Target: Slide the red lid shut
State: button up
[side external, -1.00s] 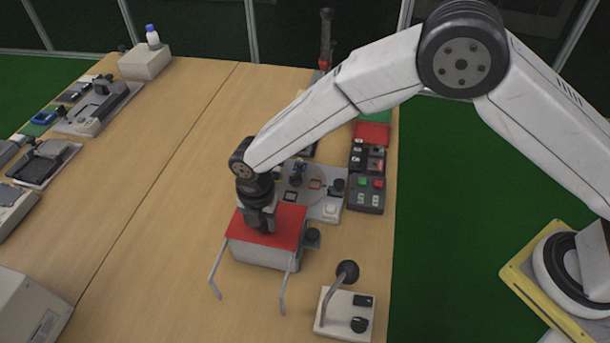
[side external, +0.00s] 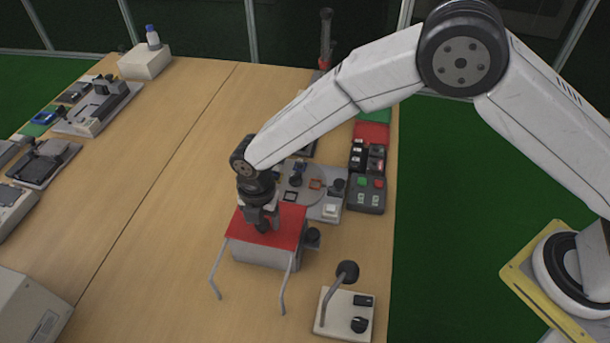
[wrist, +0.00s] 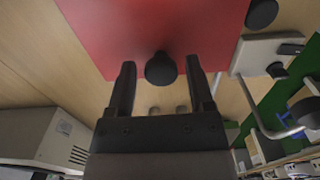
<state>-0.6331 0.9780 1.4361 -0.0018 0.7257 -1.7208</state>
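The red lid (side external: 288,222) lies flat on top of a grey box (side external: 265,255) at the table's near middle. Two thin grey rails (side external: 219,268) reach out from the box's near side. In the wrist view the red lid (wrist: 195,28) fills the top, with a dark round knob (wrist: 160,68) near its edge. My gripper (wrist: 161,74) is open, with one finger on each side of the knob and a small gap on both sides. In the side view my gripper (side external: 263,222) is low over the lid and hides the knob.
A panel with a bent lever (side external: 343,312) stands close by at the lower right. A dark knob (side external: 312,237) sticks out beside the box. A grey dial panel (side external: 325,205) and a button box (side external: 367,194) lie behind it.

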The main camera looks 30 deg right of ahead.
jog(key=shift+r, duration=2.5)
jog(key=shift+d+r+m, duration=0.2)
jog(key=shift+d+m, duration=0.1)
jog(key=shift+d, duration=0.2)
jog(key=s+d+r+m+t, duration=0.1)
jog(key=s+d+r+m, duration=0.15)
jog(key=d+m, duration=0.45)
jog(key=s+d+r+m, duration=0.25)
jog(key=d+m, duration=0.25)
jog(key=d, duration=0.3)
jog(key=s+d+r+m+t, duration=0.1)
jog(key=d+r+m, duration=0.2)
jog(key=d+m, duration=0.4)
jog(key=s+d+m, duration=0.7)
jog(key=s+d, duration=0.1)
jog(key=shift+s+d+t, duration=0.15)
jog(key=shift+s+t, duration=0.1)
jog(key=shift+t, duration=0.05)
